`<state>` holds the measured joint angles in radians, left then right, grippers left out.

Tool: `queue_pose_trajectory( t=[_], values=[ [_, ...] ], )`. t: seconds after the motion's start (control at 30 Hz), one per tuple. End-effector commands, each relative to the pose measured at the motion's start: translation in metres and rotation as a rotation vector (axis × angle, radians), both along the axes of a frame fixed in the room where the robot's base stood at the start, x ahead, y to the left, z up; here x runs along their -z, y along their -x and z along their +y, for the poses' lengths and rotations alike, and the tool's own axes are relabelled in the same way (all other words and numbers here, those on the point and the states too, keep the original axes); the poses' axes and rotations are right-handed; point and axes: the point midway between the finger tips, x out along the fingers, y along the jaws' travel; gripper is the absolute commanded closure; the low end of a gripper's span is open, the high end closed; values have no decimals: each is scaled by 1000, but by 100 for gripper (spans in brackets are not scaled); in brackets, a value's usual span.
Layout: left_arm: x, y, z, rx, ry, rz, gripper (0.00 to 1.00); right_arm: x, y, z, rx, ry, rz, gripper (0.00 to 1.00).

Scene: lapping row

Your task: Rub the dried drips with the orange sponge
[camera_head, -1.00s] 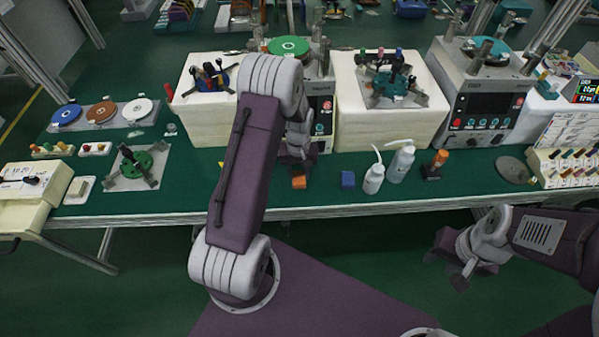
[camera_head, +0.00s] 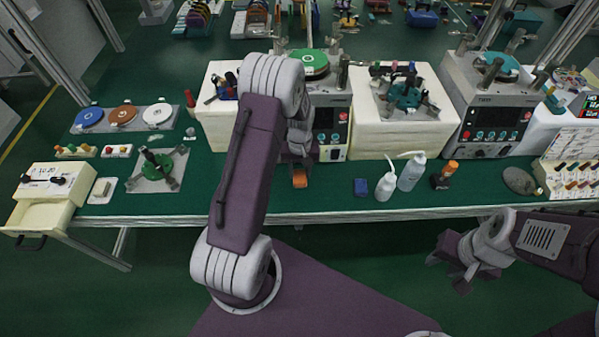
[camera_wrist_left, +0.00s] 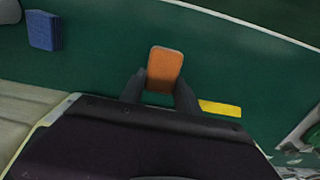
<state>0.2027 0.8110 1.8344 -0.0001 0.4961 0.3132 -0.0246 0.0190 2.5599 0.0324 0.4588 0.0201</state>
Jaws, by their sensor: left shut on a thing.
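My left gripper (camera_wrist_left: 160,88) is shut on the orange sponge (camera_wrist_left: 164,66), with a dark finger on each side of it. In the head view the sponge (camera_head: 299,178) shows just below the left wrist, over the green bench top (camera_head: 330,194). I cannot tell whether it touches the bench. I cannot make out any dried drips; my left arm hides part of the bench. My right gripper (camera_head: 448,272) is open and empty, in front of the bench edge at the lower right.
A blue block (camera_head: 361,187), two white bottles (camera_head: 386,181) (camera_head: 411,172) and an orange-topped item (camera_head: 444,175) stand right of the sponge. A yellow strip (camera_wrist_left: 220,108) lies near the left gripper. Lapping machines (camera_head: 490,105) line the back. A drawer unit (camera_head: 48,190) stands left.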

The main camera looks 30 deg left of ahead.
Motion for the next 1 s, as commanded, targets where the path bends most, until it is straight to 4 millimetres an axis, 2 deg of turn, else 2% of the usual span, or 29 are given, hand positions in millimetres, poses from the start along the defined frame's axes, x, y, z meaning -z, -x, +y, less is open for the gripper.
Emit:
queue_pose_trajectory(
  t=[0.03, 0.3, 1.0],
  values=[
    [-9, -1, 0, 0, 0, -1, 100, -9, 0, 0, 0, 0, 0, 64],
    [-30, -2, 1, 2, 0, 0, 100, -27, 0, 0, 0, 0, 0, 64],
    [-31, -2, 1, 2, 0, 0, 100, -27, 0, 0, 0, 0, 0, 64]
  ],
)
